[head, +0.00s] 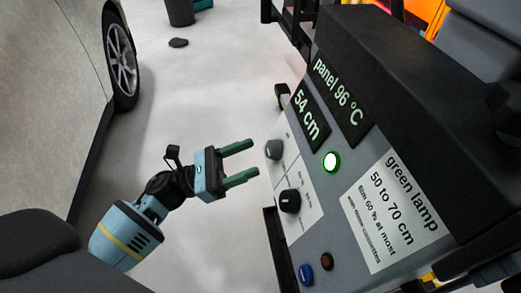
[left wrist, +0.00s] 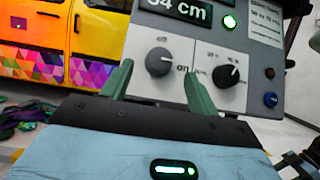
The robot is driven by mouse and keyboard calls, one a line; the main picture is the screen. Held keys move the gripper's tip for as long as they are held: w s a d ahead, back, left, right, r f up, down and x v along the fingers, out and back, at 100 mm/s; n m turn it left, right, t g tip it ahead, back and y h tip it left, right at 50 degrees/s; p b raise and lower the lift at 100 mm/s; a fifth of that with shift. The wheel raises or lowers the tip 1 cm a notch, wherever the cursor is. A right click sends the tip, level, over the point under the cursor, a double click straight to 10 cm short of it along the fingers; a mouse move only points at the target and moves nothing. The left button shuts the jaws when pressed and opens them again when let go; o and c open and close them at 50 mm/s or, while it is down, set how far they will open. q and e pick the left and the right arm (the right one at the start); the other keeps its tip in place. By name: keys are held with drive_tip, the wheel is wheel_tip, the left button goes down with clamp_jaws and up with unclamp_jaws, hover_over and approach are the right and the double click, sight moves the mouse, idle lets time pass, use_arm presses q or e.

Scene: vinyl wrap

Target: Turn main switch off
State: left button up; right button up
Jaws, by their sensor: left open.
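The control panel (head: 315,208) fills the right of the head view. A grey rotary knob (head: 274,149) sits near its left edge; in the left wrist view the grey knob (left wrist: 158,61) has small labels above it and at its right, the right one looking like "on". Its exact pointing is hard to tell. A black knob (head: 290,201) sits beside it, also in the left wrist view (left wrist: 226,75). My left gripper (head: 248,160) is open and empty, its green fingers pointing at the grey knob, apart from it. In the left wrist view the grey knob appears between the fingertips (left wrist: 158,83).
A green lamp (head: 331,161) is lit. Displays read "panel 96 °C" (head: 339,87) and "54 cm" (head: 307,117). A blue button (head: 306,273) and brown button (head: 327,261) sit lower. A car (head: 55,100) stands left; a colourful vehicle (left wrist: 60,45) stands behind.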

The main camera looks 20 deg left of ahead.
sight(267, 151)
use_arm(q)
drive_tip(key=shift+x, duration=2)
drive_tip(key=shift+c, duration=0.2)
drive_tip(key=c, duration=0.9)
